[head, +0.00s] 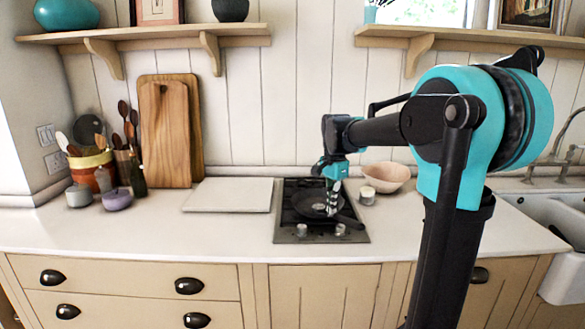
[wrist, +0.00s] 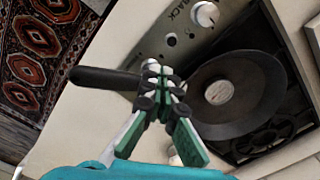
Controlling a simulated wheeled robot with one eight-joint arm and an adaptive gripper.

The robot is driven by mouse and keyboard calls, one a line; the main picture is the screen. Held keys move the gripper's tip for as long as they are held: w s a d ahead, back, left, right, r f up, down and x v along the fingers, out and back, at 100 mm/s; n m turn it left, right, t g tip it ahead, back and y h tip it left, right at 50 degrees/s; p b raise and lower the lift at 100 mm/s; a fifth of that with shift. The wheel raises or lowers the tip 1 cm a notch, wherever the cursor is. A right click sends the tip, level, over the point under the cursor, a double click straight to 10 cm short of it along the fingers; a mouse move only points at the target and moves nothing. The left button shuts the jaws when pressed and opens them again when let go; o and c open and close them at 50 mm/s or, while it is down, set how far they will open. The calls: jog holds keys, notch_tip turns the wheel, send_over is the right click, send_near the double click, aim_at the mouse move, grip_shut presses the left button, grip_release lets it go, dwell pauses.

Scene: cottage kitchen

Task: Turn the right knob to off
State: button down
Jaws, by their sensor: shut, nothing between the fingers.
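The cooktop (head: 284,236) is set in the counter, with two pale knobs at its front edge. The right knob (head: 340,229) is just below and right of my gripper (head: 332,211) in the head view. The left knob (head: 301,230) also shows in the wrist view (wrist: 206,14), near printed lettering. A black pan (head: 309,207) sits on the cooktop, its handle pointing towards the front right. In the wrist view, my gripper (wrist: 160,80) is shut and empty, overlapping the pan handle (wrist: 104,78). The right knob cannot be made out there. Contact cannot be told.
A pink bowl (head: 386,176) and a small jar (head: 367,195) stand right of the cooktop. A white board (head: 230,195) lies to its left. Wooden boards (head: 168,130) and a utensil pot lean or stand further left. A sink (head: 555,215) is at the right.

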jog(key=shift+s+d+f, duration=0.25)
jog(key=shift+s+f, duration=0.05)
jog(key=shift+f, duration=0.75)
jog(key=shift+s+d+f, duration=0.3)
jog(key=shift+f, duration=0.7)
jog(key=shift+s+d+f, duration=0.25)
jog(key=shift+s+f, duration=0.05)
jog(key=shift+f, duration=0.75)
jog(key=shift+w+a, duration=0.3)
jog(key=shift+w, duration=0.3)
jog(key=shift+w+a, duration=0.25)
jog(key=shift+w, duration=0.3)
jog(key=shift+a, duration=0.3)
notch_tip(320, 180, up, 6)
